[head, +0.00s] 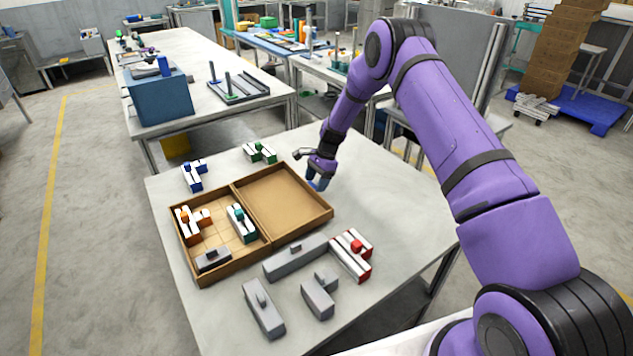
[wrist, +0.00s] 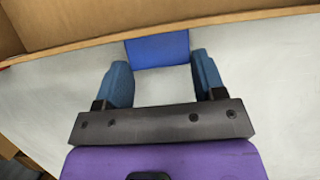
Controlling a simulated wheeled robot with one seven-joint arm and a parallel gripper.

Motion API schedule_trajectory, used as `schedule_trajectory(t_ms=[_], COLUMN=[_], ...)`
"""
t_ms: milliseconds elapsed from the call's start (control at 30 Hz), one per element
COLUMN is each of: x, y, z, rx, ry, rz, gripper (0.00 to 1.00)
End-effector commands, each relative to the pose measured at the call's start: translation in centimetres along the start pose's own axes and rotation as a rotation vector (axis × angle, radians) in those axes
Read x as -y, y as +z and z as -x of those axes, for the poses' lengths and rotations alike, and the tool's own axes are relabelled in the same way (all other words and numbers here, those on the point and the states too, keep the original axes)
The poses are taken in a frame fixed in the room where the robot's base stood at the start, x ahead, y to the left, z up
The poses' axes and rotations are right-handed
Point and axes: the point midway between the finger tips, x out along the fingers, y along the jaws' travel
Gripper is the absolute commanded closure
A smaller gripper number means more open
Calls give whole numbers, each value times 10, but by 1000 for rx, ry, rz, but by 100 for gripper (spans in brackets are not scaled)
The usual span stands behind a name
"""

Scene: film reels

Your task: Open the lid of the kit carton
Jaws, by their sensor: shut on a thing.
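The kit carton (head: 178,237) is a shallow brown box on the grey table in the head view. Its lid (head: 287,203) is folded open to the right and lies about flat beside the box, inner face up. My gripper (head: 318,183) is at the lid's outer right edge. In the wrist view, a blue tab (wrist: 157,50) on the edge of the brown cardboard (wrist: 60,45) lies between the two blue fingertips (wrist: 160,66). The gripper is shut on this tab. In the carton lie an orange-marked block (head: 187,222), a teal-marked block (head: 241,224) and a grey block (head: 213,259).
Loose blocks lie around the carton: blue-marked (head: 193,177), green-marked (head: 260,152), red-marked (head: 352,254), and several grey ones (head: 263,308). The table (head: 390,205) is clear right of the lid. A second table with a blue bin (head: 160,97) stands behind.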

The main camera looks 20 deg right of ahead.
Motion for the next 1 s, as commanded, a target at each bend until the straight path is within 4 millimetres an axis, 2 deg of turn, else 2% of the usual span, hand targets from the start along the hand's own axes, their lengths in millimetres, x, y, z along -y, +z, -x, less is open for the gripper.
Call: schedule_trajectory(t_ms=[400, 533, 700, 967, 1000], x=[1, 1, 0, 0, 0], y=[32, 45, 53, 54, 54], z=[54, 73, 81, 81, 80], rx=[-234, -253, -250, -248, -247], ry=[-1, -3, -2, -1, 0], rz=[5, 3, 0, 1, 1], gripper=[79, 79, 79, 79, 32])
